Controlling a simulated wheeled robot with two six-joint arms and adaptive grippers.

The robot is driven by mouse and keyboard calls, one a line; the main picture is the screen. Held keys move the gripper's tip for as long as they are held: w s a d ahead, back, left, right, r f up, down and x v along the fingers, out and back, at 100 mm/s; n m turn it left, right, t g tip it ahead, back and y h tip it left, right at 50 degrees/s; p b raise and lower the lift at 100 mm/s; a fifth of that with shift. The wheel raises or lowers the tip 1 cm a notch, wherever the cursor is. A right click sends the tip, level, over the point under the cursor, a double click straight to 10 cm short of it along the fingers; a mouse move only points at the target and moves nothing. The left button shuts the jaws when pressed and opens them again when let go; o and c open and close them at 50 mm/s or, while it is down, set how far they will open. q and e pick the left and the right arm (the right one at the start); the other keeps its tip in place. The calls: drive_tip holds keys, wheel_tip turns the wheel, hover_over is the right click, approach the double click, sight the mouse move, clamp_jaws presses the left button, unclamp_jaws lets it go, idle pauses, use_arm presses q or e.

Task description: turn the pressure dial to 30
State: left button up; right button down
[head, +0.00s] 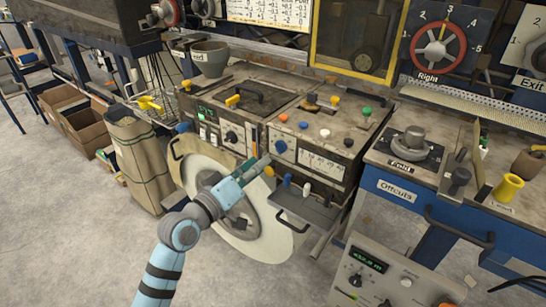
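The dial labels are too small to read, so I cannot tell which one is the pressure dial. My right gripper is not in view.
A large pale disc (268,232) stands below the panel, behind my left arm. A small grey shelf (302,208) juts out right of it. A control box with a green display (370,260) is at bottom right. Grey floor (70,230) is clear at left.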

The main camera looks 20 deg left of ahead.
sight(277, 150)
use_arm(q)
drive_tip(key=x, duration=0.6)
drive_tip(key=shift+w+d+b, duration=0.15)
drive_tip(key=shift+w+b, duration=0.2)
clamp_jaws()
